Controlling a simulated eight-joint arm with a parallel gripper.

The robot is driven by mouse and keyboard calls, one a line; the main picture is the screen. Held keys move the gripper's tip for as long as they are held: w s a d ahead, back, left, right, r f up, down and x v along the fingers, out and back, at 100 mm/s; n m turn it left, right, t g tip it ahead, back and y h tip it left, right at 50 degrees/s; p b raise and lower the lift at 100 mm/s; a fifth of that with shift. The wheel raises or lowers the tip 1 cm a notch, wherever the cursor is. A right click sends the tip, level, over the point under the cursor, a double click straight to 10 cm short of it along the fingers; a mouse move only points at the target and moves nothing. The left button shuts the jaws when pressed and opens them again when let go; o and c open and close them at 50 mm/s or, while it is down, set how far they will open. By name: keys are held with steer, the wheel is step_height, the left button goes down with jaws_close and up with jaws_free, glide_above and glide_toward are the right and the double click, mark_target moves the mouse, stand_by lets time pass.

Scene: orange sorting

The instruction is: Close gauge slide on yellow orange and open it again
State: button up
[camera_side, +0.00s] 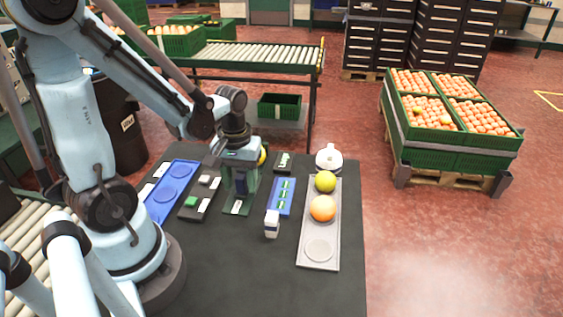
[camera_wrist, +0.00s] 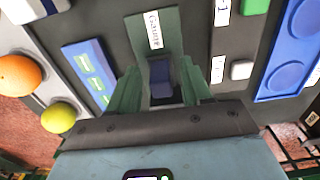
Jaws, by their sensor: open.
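The gauge is a dark green plate (camera_side: 237,209) with a white label; in the wrist view the plate (camera_wrist: 172,35) reads "Gauge". A dark blue block (camera_wrist: 160,72), seemingly its slide, stands between the fingers of my gripper (camera_wrist: 157,84). My gripper (camera_side: 240,183) is open and points down over the gauge, with a finger on each side of the block; contact cannot be told. A yellow-green fruit (camera_side: 325,181) and an orange one (camera_side: 322,208) sit in a grey tray (camera_side: 318,263).
Left of the gauge are a panel with green and white buttons (camera_side: 200,196) and a blue tray (camera_side: 165,204). Right of it are a blue panel with green marks (camera_side: 281,197), a small white block (camera_side: 272,224) and a white round device (camera_side: 329,158). The front of the table is clear.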

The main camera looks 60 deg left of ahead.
mark_target(240, 178)
step_height(240, 178, up, 12)
stand_by(0.9)
steer(key=w+d+m+t, duration=0.3)
steer(key=d+m+t, duration=0.4)
steer(key=d+m, duration=0.1)
steer(key=shift+w+d+f+m, duration=0.2)
steer(key=shift+w+f+m, duration=0.15)
steer(key=shift+m, duration=0.15)
